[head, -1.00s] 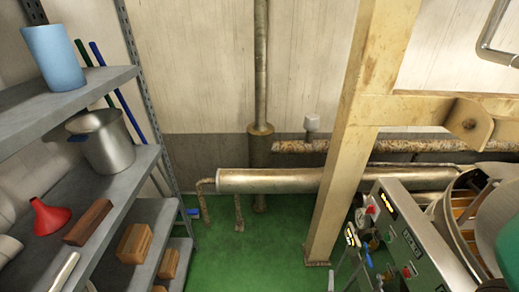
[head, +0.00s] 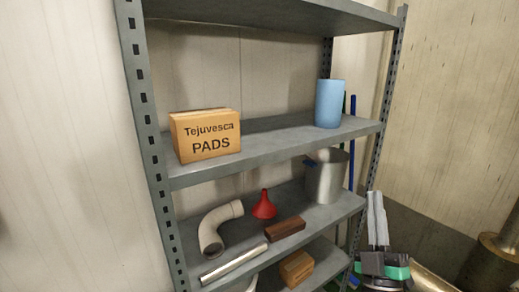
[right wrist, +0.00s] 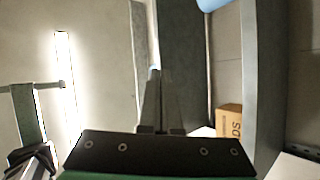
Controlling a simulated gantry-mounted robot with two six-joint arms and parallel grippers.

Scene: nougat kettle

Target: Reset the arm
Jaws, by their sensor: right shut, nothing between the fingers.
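My right gripper (head: 375,196) stands at the lower right of the head view, its two light grey fingers pointing up and lying together. It is in front of the shelf unit's right side, apart from the shelf goods. In the right wrist view its fingers (right wrist: 155,72) also meet, with nothing held between them. My left gripper does not show in the head view.
A grey metal shelf unit (head: 275,150) fills the middle. It holds a cardboard box (head: 205,135), blue cylinder (head: 329,103), metal pot (head: 326,178), red funnel (head: 264,206), brown block (head: 285,229) and pipe elbow (head: 216,228). A pipe (head: 432,279) lies at lower right.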

